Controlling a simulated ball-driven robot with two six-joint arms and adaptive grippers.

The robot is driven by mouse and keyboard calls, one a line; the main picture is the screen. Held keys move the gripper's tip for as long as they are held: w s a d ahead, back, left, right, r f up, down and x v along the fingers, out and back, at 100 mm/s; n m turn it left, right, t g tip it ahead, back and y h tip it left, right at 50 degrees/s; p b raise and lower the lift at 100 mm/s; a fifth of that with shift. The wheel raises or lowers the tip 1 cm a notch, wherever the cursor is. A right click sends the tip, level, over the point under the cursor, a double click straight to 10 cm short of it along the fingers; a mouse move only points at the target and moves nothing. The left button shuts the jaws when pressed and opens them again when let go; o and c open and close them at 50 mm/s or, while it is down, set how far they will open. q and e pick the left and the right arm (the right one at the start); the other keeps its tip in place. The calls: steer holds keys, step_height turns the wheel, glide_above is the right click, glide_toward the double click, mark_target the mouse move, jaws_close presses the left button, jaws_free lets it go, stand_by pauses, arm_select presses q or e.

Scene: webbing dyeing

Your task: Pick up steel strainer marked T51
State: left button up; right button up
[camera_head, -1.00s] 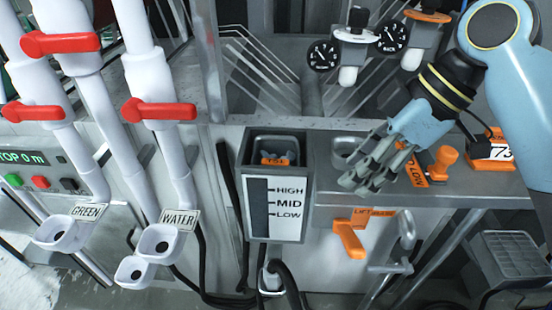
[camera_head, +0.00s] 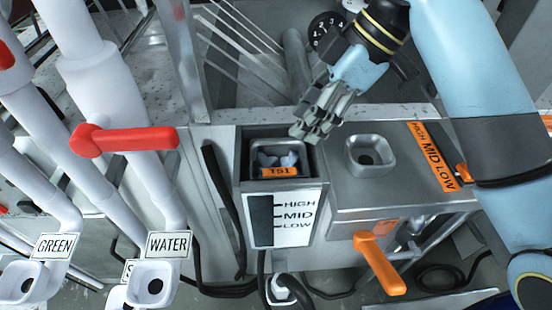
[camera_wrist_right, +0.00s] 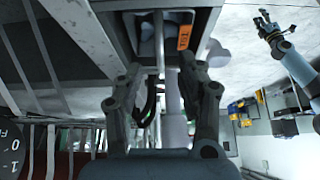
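The steel strainer marked T51 (camera_head: 267,159) sits inside a steel tank (camera_head: 243,172). Its orange label faces the front, and pale shapes show inside it. In the right wrist view the strainer (camera_wrist_right: 147,46) is at the top, beyond my fingers, with its label turned sideways. My right gripper (camera_head: 310,132) is above and just right of the tank's back edge, apart from the strainer. In the right wrist view its two fingers (camera_wrist_right: 163,72) stand apart with nothing held. My left gripper is outside the head view; a gripper that seems to be it (camera_wrist_right: 261,19) shows small, fingers spread.
A steel counter with an empty square cup (camera_head: 370,151) lies right of the tank. An orange lever (camera_head: 380,264) juts out below it. White pipes, a red handle (camera_head: 125,140) and the WATER spout (camera_head: 155,283) stand at left.

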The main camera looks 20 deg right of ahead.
mark_target(279, 142)
steer(key=shift+a+f, duration=0.35)
steer(key=shift+f, duration=0.1)
steer(key=shift+w+a+f, duration=0.15)
steer(key=shift+w+f, duration=0.05)
steer(key=shift+f, duration=0.05)
steer(key=x, duration=0.1)
steer(key=p+x, duration=0.1)
steer(key=x, duration=0.1)
steer(key=a+x, duration=0.1)
steer(key=shift+w+a, duration=0.1)
steer(key=shift+a+f, duration=0.1)
steer(key=shift+f, duration=0.1)
steer(key=shift+w+f, duration=0.1)
steer(key=shift+c, duration=0.5)
steer(key=c, duration=0.5)
arm_select(q)
steer(key=shift+d+r, duration=0.1)
steer(key=shift+r, duration=0.6)
arm_select(e)
jaws_close()
